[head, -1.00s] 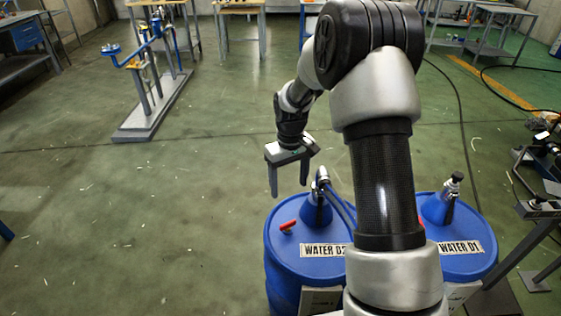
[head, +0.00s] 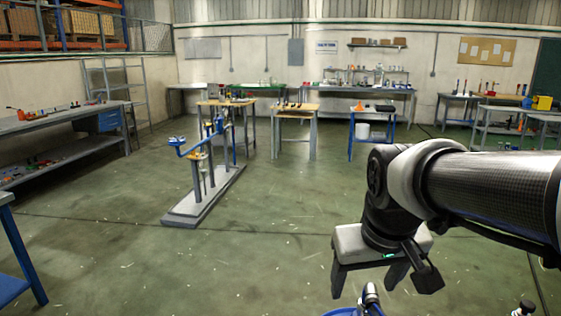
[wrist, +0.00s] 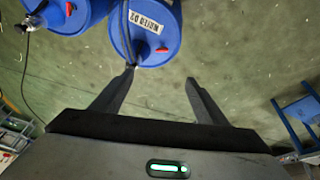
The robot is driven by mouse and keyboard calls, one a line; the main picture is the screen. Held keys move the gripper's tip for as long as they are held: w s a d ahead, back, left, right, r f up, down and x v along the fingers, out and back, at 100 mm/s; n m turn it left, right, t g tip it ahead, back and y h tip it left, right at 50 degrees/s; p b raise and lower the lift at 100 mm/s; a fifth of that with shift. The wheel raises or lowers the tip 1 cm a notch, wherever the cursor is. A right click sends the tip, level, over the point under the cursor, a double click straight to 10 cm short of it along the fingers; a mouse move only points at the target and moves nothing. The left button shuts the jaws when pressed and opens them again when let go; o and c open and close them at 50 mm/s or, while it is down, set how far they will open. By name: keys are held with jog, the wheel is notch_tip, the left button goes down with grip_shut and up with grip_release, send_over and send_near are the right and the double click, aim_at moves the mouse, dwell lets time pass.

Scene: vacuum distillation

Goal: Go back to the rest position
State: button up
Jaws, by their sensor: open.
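My gripper (head: 366,283) is at the lower right of the head view, pointing down with its two fingers apart and nothing between them. In the wrist view my gripper (wrist: 160,77) also shows spread, empty fingers over the green floor.
A grey stand with blue arms (head: 205,185) is on the floor at left centre. A long workbench (head: 65,120) runs along the left wall, and more tables (head: 300,110) stand at the back. A blue table (head: 18,245) is at the near left.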

jog(key=s+r+m+t, duration=0.1)
jog(key=s+t, duration=0.1)
jog(key=s, duration=0.7)
notch_tip(320, 180, up, 18)
jog(key=p, duration=1.8)
jog(key=shift+w+a, duration=0.2)
